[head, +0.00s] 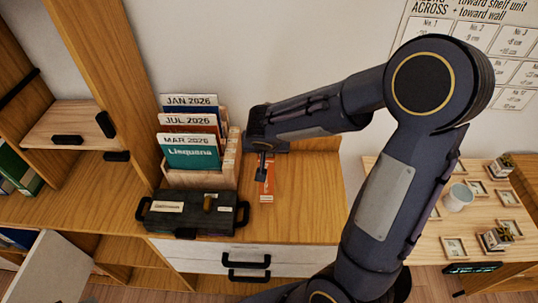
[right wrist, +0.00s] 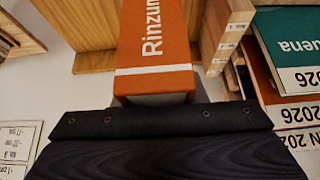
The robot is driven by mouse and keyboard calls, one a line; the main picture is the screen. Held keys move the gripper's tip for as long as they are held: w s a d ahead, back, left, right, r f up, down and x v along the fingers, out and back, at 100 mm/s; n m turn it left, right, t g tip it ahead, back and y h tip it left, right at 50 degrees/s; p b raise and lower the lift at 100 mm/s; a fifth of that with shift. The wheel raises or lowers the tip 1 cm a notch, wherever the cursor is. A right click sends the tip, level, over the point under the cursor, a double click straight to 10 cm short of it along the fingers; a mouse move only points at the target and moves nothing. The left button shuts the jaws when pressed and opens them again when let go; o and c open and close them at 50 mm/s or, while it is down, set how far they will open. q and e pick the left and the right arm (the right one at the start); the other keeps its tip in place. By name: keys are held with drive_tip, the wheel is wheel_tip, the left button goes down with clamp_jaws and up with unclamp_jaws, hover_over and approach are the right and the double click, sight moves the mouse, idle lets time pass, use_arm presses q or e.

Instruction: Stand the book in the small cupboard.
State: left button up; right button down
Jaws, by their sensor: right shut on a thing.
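An orange book (head: 268,185) with a white band on its spine shows below my right gripper (head: 262,166) in the head view. My right gripper is shut on it. In the right wrist view the book (right wrist: 155,40) stretches away from the dark gripper, its lettering reading "Rinzum". I cannot tell whether the book touches the wooden top. A white door (head: 45,272) stands swung out at the lower left, beside an open low compartment (head: 120,253) that may be the small cupboard. My left gripper is not in view.
A wooden holder (head: 200,178) with several dated folders stands left of my right gripper. A dark case (head: 192,212) lies before it on the wooden top (head: 305,205), which is bare to the right. A side table (head: 425,215) holds a cup (head: 458,197) and small plants.

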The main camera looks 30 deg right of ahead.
drive_tip(key=shift+d+f, duration=0.15)
drive_tip(key=shift+f, duration=0.8)
drive_tip(key=shift+d+f, duration=0.15)
drive_tip(key=shift+f, duration=0.8)
drive_tip(key=shift+f+b, duration=0.1)
drive_tip(key=shift+b, duration=0.25)
drive_tip(key=shift+w+f, duration=0.1)
drive_tip(key=c, duration=0.9)
unclamp_jaws()
